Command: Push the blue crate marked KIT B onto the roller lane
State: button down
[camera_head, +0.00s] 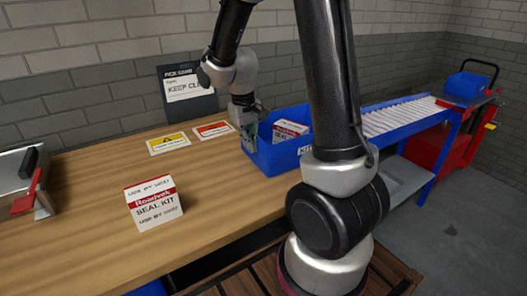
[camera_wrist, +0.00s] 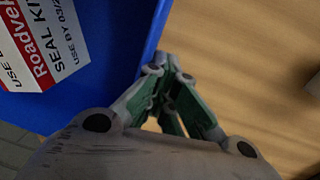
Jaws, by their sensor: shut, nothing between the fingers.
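The blue crate (camera_head: 272,158) stands upright at the right end of the wooden table, with part of a white "KIT" marking showing beside my arm. A red-and-white seal kit box (camera_head: 290,129) lies inside it, also seen in the wrist view (camera_wrist: 42,45). My gripper (camera_head: 248,134) is shut and empty at the crate's left end wall. In the wrist view its green-padded fingertips (camera_wrist: 167,66) are at the blue wall; I cannot tell if they touch. The roller lane (camera_head: 395,117), white rollers in a blue frame, lies to the right. My arm hides where crate and lane meet.
Another seal kit box (camera_head: 153,205) stands on the table's front part. A yellow card (camera_head: 168,143) and a red card (camera_head: 214,130) lie near a standing sign (camera_head: 187,90). A metal case (camera_head: 22,180) is at far left. A red cart (camera_head: 455,145) holds a blue bin (camera_head: 467,85) beyond the lane.

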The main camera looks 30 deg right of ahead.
aim_at(281, 134)
jog(key=shift+d+f, duration=0.2)
jog(key=shift+d, duration=3.95)
jog(key=shift+d+f, duration=0.15)
jog(key=shift+d, duration=3.95)
jog(key=shift+a, duration=2.3)
notch_tip(281, 134, up, 14)
